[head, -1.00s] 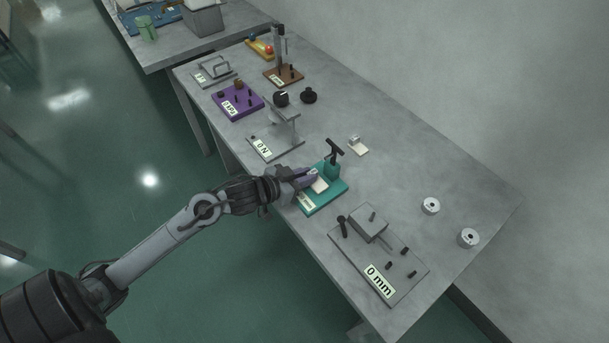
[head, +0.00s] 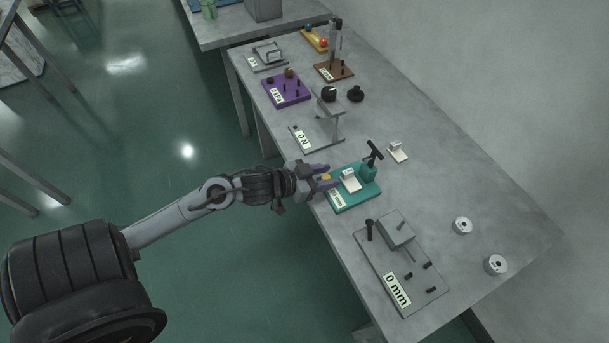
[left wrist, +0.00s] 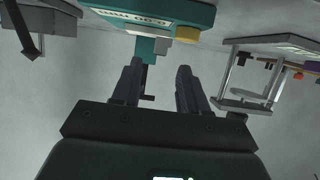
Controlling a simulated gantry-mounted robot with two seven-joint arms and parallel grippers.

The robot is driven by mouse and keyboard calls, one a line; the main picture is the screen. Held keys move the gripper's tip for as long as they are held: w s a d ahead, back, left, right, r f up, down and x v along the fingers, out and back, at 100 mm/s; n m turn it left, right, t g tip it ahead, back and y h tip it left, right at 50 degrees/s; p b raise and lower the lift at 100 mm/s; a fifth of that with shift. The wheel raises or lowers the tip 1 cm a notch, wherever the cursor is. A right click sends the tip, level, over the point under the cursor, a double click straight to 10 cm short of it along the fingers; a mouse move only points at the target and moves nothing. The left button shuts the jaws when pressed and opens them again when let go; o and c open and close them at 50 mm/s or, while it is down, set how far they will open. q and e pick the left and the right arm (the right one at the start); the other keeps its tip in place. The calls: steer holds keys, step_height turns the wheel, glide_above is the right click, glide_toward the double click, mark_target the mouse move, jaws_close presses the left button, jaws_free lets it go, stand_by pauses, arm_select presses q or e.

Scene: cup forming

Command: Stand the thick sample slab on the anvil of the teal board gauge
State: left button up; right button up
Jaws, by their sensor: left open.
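The teal board gauge (head: 368,196) stands near the table's front edge; its teal body also shows at the top of the left wrist view (left wrist: 190,12). A white slab (head: 350,184) is on the gauge, beside its upright post; I cannot tell its exact seating on the anvil. A second small white piece (head: 397,153) lies on the table behind the gauge; which is thicker is unclear. My left gripper (head: 328,176) is open and apart from the slab, at the gauge's left side. In the left wrist view its fingers (left wrist: 160,72) are spread with no slab between them. My right gripper is out of view.
A grey 0 mm gauge (head: 412,262) stands nearer, and a grey 0 N stand (head: 320,132) beyond. A yellow block (left wrist: 188,35) is close to the fingers at the gauge. Bare tabletop lies right of the teal gauge.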

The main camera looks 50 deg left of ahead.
arm_select(q)
steer(key=p+v, duration=0.1)
steer(key=v, duration=0.5)
steer(key=s+d+f+g+y, duration=0.2)
steer(key=s+d+f+g, duration=0.7)
steer(key=s+d, duration=0.3)
steer(key=shift+s+f+g+p, duration=0.15)
steer(key=shift+s+g+p, duration=0.15)
steer(key=shift+s+g, duration=0.15)
step_height(320, 180, up, 39)
steer(key=p, duration=3.8)
steer(key=shift+p, duration=0.4)
